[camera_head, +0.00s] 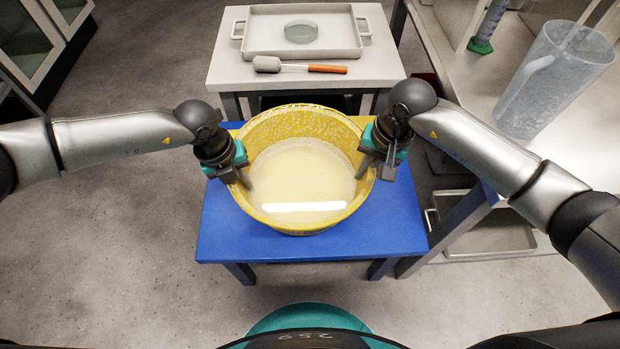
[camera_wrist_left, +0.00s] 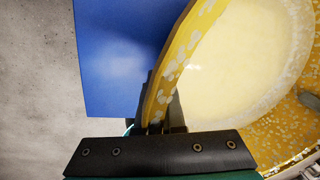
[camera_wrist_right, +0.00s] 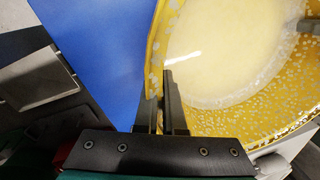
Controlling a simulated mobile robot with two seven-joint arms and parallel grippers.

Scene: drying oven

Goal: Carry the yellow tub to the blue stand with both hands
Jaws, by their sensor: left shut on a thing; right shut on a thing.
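The yellow tub (camera_head: 270,127), speckled with white and holding a pale cream liquid, is over the blue stand (camera_head: 385,228) in the head view. I cannot tell whether its base touches the stand. My left gripper (camera_head: 244,180) is shut on the tub's left rim, and my right gripper (camera_head: 368,172) is shut on its right rim. In the left wrist view the tub rim (camera_wrist_left: 172,72) runs between the fingers, with the blue top (camera_wrist_left: 115,50) beside it. In the right wrist view the rim (camera_wrist_right: 154,80) also passes between the fingers. The tub looks roughly level.
A bench at right carries a large clear jug (camera_head: 552,85). A metal tray (camera_head: 490,238) lies below it. The floor at left is clear.

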